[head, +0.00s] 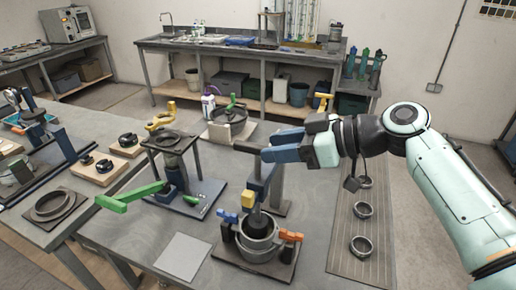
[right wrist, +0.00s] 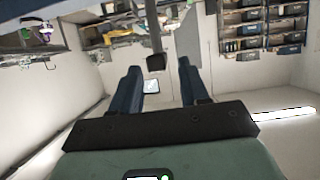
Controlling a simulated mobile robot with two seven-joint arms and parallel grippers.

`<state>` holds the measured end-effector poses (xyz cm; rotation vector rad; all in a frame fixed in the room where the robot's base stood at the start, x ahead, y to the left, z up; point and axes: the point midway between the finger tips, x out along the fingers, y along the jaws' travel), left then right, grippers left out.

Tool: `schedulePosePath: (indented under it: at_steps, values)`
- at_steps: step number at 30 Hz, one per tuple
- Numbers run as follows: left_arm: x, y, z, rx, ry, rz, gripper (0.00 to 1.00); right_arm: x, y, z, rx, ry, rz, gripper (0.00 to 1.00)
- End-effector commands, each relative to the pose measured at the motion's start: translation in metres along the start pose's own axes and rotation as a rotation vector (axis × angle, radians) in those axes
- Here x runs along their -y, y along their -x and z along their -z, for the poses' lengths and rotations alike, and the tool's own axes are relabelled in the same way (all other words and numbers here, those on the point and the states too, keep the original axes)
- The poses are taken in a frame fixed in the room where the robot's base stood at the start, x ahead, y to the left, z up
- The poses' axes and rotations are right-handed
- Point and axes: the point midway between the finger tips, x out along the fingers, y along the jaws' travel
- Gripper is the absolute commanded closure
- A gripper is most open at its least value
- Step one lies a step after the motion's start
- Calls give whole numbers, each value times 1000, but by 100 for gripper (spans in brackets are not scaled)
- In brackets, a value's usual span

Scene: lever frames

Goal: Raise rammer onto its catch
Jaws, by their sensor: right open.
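The catch is not clearly visible. My left gripper is not in view.
Left of the stand is another fixture with a long green lever (head: 131,196). A grey sheet (head: 184,257) lies in front. Rings (head: 361,246) lie on a ribbed mat (head: 345,262) at right. A yellow-handled device (head: 161,115) and a pan (head: 227,118) stand behind.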

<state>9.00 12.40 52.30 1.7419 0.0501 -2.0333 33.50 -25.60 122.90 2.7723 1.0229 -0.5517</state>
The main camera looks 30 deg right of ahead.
Motion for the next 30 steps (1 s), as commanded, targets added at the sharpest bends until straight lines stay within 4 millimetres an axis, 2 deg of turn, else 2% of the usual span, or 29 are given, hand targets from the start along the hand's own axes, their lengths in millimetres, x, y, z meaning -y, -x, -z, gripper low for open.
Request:
schedulePosePath:
  at_steps: [3, 9, 20, 23, 24, 30]
  values:
    - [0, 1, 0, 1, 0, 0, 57, 0, -22, 0, 1, -1, 2, 55]
    - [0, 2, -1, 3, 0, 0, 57, 0, -44, 0, 1, -1, 0, 55]
    - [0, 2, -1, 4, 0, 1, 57, 0, -49, 0, 0, -1, -1, 55]
    - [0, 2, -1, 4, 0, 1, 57, 0, -49, 0, 0, -1, -1, 85]
    - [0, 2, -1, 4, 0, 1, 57, 0, -49, 0, 0, -1, -1, 98]
    - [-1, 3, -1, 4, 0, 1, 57, 0, -47, 3, -1, 0, -1, 100]
